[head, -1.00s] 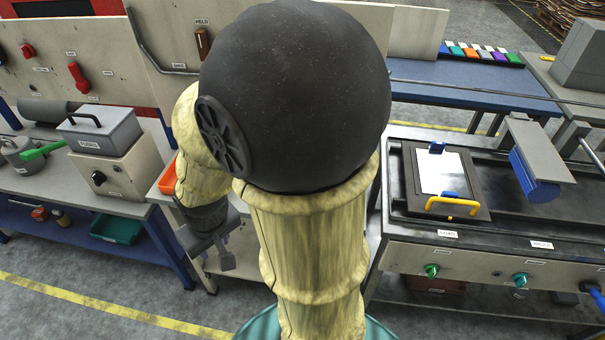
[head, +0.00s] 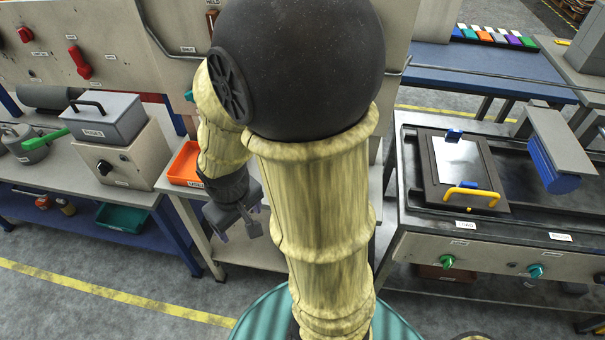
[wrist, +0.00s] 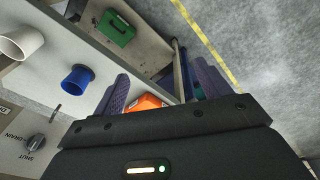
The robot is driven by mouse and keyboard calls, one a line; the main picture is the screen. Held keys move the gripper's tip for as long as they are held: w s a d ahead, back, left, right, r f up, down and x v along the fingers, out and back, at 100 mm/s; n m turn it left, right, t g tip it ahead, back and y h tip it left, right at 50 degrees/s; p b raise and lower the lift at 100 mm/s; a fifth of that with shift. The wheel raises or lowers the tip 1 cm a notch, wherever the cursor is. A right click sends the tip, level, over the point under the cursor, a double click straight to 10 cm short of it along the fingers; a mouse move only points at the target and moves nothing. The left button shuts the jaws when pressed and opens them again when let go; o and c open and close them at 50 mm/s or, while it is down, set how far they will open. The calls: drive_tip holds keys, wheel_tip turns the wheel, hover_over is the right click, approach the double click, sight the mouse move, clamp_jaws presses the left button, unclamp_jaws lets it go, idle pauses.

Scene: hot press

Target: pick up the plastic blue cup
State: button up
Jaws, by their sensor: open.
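The blue cup (wrist: 77,79) shows in the wrist view, on a grey surface left of my gripper's fingers. The cup lies outside the gap between the fingers, clear of the left one. In the head view my gripper (head: 238,228) hangs in front of the middle bench. I cannot make out the cup clearly there, as my arm covers part of that bench.
A white cup (wrist: 22,42) stands near the blue one. An orange tray (head: 185,166) lies on the bench beside a grey boxed unit (head: 122,155). A green bin (head: 122,217) sits on a lower shelf. The press bench (head: 420,190) stands right. Open floor lies in front.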

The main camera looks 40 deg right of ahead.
drive_tip(key=d+f+n+g+h+b, duration=0.2)
drive_tip(key=d+f+n+g+h, duration=0.1)
drive_tip(key=d+f+n, duration=0.3)
drive_tip(key=w+d+f+n+t+h+b, duration=0.1)
drive_tip(key=w+d+f+n+h, duration=0.2)
drive_tip(key=w+n+h, duration=0.2)
drive_tip(key=w+d+f+n+t+h+b, duration=0.2)
drive_tip(key=w+d+n+h, duration=0.1)
drive_tip(key=w+n, duration=0.3)
drive_tip(key=shift+w+d+f+n+t+h+b, duration=0.15)
drive_tip(key=shift+d+f+n+t+h+b, duration=0.2)
drive_tip(key=shift+n+h, duration=0.6)
drive_tip(key=p+x, duration=0.1)
drive_tip(key=x, duration=1.1)
drive_tip(key=shift+f, duration=0.2)
drive_tip(key=shift+d, duration=0.15)
